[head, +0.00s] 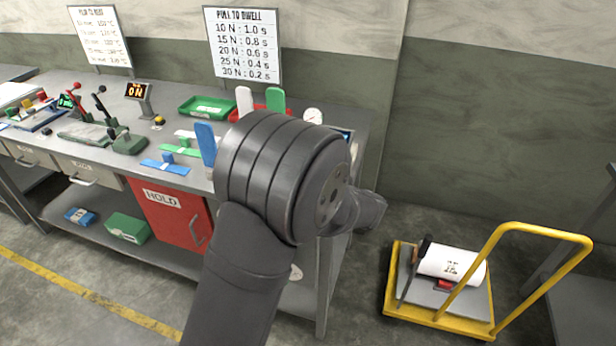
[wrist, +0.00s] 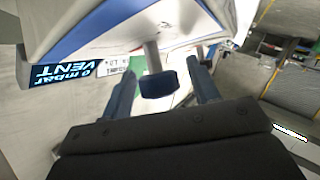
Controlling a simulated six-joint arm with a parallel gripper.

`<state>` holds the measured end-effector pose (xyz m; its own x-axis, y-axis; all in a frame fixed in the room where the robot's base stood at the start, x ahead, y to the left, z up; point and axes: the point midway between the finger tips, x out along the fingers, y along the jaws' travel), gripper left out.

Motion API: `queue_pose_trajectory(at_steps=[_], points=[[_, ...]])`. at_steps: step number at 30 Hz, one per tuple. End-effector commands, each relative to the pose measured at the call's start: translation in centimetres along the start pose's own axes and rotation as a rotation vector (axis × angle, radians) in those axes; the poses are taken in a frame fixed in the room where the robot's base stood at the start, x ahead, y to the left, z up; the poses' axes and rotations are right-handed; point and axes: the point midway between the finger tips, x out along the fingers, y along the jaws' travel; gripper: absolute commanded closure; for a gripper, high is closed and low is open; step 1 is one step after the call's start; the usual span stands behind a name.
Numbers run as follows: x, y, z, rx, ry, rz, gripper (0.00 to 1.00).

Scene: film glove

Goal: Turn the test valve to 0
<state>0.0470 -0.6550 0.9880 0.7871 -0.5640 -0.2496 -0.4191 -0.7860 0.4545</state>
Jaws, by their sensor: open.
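In the wrist view, a dark blue knob or handle (wrist: 158,84) on a short grey stem sits below a white housing (wrist: 100,22) with a blue band; I take it for the test valve. My gripper (wrist: 163,88) is open, one finger on each side of the handle. Contact cannot be made out. A small lit display (wrist: 72,72) beside the housing, upside down here, reads "0 mbar VENT". A small label (wrist: 120,65) sits next to it, too blurred to read fully. In the head view my arm hides the valve and the fingers.
The grey bench holds a green tray (head: 207,107), a red tray, upright coloured plates, a round gauge (head: 313,115) and levers. A red HOLD door (head: 172,215) is below. A yellow trolley (head: 440,318) with a white roll (head: 452,265) stands on the floor at right.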

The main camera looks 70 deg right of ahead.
Motion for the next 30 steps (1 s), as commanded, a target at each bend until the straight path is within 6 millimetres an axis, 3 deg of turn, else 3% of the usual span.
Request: queue_pose_trajectory(at_steps=[12,18,24,30], points=[[-10.0,0.1,0.1,0.001,-0.002,0.005,0.45],[-13.9,0.0,0.0,0.001,-0.001,0.003,0.45],[-15.9,0.0,0.0,0.000,0.000,0.001,0.45],[-16.2,0.0,0.0,0.001,0.000,0.001,0.45]])
